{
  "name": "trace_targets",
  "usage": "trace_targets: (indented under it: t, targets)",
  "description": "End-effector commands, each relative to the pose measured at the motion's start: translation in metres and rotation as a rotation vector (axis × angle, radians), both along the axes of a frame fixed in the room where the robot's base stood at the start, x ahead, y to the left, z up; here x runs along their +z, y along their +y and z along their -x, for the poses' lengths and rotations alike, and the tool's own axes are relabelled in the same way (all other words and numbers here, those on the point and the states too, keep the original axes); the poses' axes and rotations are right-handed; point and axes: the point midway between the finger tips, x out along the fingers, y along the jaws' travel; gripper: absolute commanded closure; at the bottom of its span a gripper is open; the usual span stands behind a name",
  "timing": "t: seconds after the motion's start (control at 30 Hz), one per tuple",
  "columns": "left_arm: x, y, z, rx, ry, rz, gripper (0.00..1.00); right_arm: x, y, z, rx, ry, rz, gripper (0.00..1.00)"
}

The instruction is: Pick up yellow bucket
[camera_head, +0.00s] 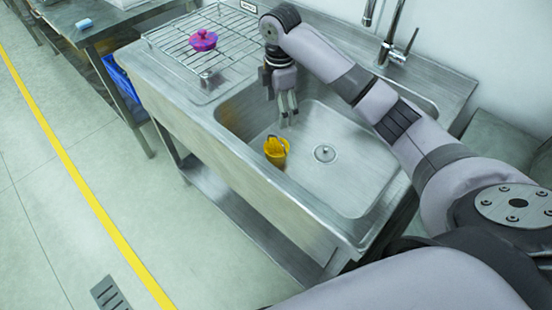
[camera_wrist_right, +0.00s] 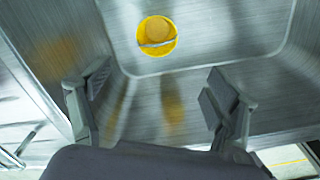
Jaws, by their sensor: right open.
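The yellow bucket (camera_head: 276,151) stands in the sink basin, near its front wall, with its handle raised on the upper side. The right wrist view shows the bucket (camera_wrist_right: 157,35) from above, with the thin handle across its mouth. My right gripper (camera_head: 288,114) points down over the basin, behind the bucket in the head view and apart from it. In the right wrist view its two fingers (camera_wrist_right: 155,95) are spread wide with nothing between them, and the bucket lies beyond them. My left gripper is not in view.
The steel sink (camera_head: 370,180) has walls around the basin and a drain (camera_head: 324,153) right of the bucket. A wire rack (camera_head: 180,48) with a pink-purple lidded item (camera_head: 203,40) is at the left. A faucet (camera_head: 398,48) stands at the back.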

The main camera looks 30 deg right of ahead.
Motion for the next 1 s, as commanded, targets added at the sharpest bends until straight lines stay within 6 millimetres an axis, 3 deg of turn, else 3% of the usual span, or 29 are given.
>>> trace_targets:
  t: [0.03,0.13,0.33,0.73,1.0]
  targets:
    - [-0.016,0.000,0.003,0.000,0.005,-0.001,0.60,-0.014,-0.001,-0.001,0.001,-0.001,0.000,0.18]
    - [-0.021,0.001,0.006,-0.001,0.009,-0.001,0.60,-0.017,-0.002,-0.001,0.002,-0.001,0.001,0.18]
    - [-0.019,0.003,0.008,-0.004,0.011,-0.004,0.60,-0.036,-0.002,0.000,0.002,0.004,0.001,0.18]
    - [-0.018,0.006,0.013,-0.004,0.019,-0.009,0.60,-0.120,-0.001,0.000,0.002,0.003,0.001,0.18]
    - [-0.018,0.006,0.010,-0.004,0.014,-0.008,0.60,-0.141,0.000,0.000,0.001,0.001,0.000,0.18]
